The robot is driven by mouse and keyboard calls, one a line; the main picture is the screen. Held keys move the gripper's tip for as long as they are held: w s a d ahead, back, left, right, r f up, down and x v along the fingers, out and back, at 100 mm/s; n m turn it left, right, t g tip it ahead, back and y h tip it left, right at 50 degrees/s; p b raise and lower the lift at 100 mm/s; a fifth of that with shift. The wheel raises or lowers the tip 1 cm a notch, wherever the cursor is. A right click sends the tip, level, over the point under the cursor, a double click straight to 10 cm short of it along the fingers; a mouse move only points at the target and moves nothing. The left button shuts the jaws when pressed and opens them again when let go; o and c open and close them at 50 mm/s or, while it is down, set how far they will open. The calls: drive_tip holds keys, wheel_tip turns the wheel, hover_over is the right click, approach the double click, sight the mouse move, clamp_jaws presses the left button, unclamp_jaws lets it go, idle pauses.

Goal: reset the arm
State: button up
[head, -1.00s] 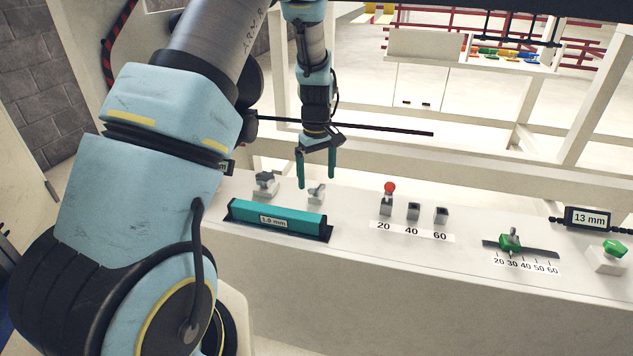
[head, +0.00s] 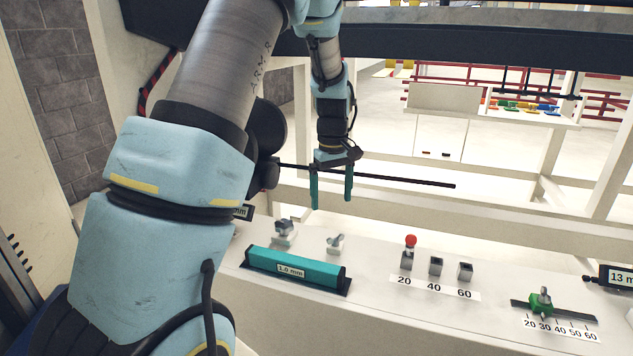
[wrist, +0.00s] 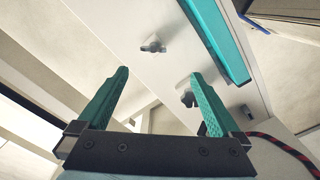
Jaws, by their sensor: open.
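My gripper (head: 331,190) hangs above the back edge of the white bench, its two teal fingers apart with nothing between them. In the wrist view my gripper (wrist: 158,85) shows both fingers spread. Two small grey clamp-like fittings stand on the bench below: a left one (head: 284,230) and a right one (head: 335,242). The wrist view shows a fitting ahead of the fingers (wrist: 153,44) and another partly behind the right finger (wrist: 187,98). The fingers touch none of these.
A teal bar (head: 296,267) labelled 1.0 mm lies along the bench (head: 400,325). To its right are a red-knobbed peg (head: 410,242) by the 20 mark, two dark-topped blocks, and a green slider (head: 541,299) on a scale. A black rod (head: 400,180) runs behind my gripper.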

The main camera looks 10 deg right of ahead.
drive_tip(key=s+a+r+m+p, duration=0.1)
drive_tip(key=s+a+r+m, duration=0.1)
drive_tip(key=s+a, duration=0.5)
drive_tip(key=s+a+r+m+t+p, duration=0.1)
drive_tip(key=s+a+r, duration=0.3)
drive_tip(key=s+a, duration=0.4)
drive_tip(key=a+m+p, duration=0.1)
drive_tip(key=a, duration=0.5)
drive_tip(key=shift+s+a+m+t, duration=0.3)
